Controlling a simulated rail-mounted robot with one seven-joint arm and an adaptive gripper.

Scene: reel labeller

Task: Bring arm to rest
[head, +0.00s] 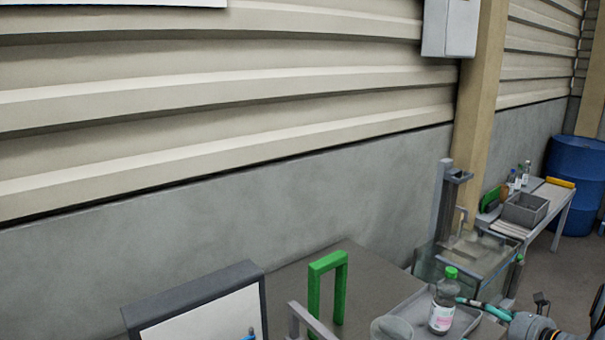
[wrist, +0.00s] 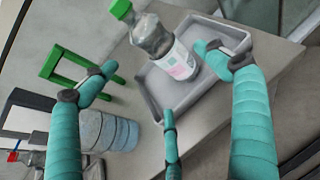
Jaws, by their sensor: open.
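My gripper (head: 478,304) shows at the lower right of the head view, its teal fingers just right of a clear bottle (head: 441,304) with a green cap and a pink-white label. The bottle stands upright in a grey tray (head: 405,307). In the wrist view my gripper (wrist: 152,60) has its teal fingers spread wide. The bottle (wrist: 152,38) shows beyond them, inside the tray (wrist: 178,112). Nothing is held. I cannot tell whether any finger touches the bottle.
A green frame (head: 328,262) and a dark-edged white panel (head: 215,318) stand left on the table. A round grey container (wrist: 108,130) is beside the tray. A clear-walled unit with a post (head: 440,205) stands behind. A side bench and blue drum (head: 575,185) are far right.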

